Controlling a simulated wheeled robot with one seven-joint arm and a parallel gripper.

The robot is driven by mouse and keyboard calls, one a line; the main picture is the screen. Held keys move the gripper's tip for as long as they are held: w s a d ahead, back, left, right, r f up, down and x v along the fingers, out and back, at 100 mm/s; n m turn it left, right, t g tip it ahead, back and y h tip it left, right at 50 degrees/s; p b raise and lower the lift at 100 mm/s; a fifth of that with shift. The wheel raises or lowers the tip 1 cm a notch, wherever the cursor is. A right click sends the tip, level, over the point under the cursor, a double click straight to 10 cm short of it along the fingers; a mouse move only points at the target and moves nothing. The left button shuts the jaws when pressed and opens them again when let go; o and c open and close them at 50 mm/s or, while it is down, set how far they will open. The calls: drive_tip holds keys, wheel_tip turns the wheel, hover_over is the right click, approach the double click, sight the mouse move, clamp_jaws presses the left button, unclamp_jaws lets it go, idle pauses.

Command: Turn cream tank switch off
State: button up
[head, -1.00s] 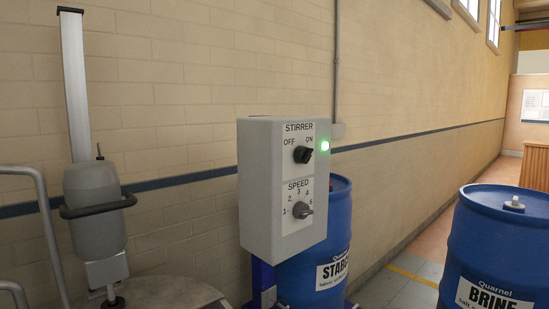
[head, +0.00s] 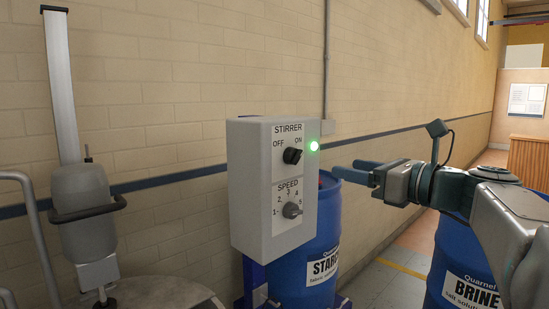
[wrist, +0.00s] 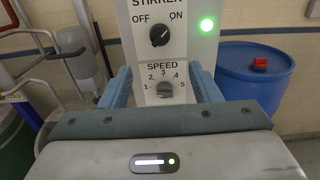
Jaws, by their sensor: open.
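A pale grey control box (head: 248,190) faces me in the head view. Its black STIRRER knob (head: 291,156) points up and right, toward ON, and also shows in the wrist view (wrist: 160,35). A green lamp (head: 314,146) on the box's right side is lit. Below is a grey SPEED knob (head: 291,210), also in the wrist view (wrist: 163,89). My gripper (head: 348,170) is right of the box in the head view, apart from it. In the wrist view its blue fingers stand open and empty on either side of the SPEED knob, with the STIRRER knob above.
A blue STARCH drum (head: 322,250) stands behind the box, and a blue BRINE drum (head: 455,262) stands at right, partly behind my arm. At left are a grey stirrer motor (head: 83,215), a tank lid (head: 165,292) and a grey rail (head: 35,225). A brick wall runs behind.

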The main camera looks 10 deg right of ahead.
sight(299, 157)
drive_tip(key=p+x, duration=0.2)
drive_tip(key=x, duration=1.1)
drive_tip(key=shift+w+a, duration=0.25)
drive_tip(key=shift+w, duration=0.05)
drive_tip(key=c, duration=1)
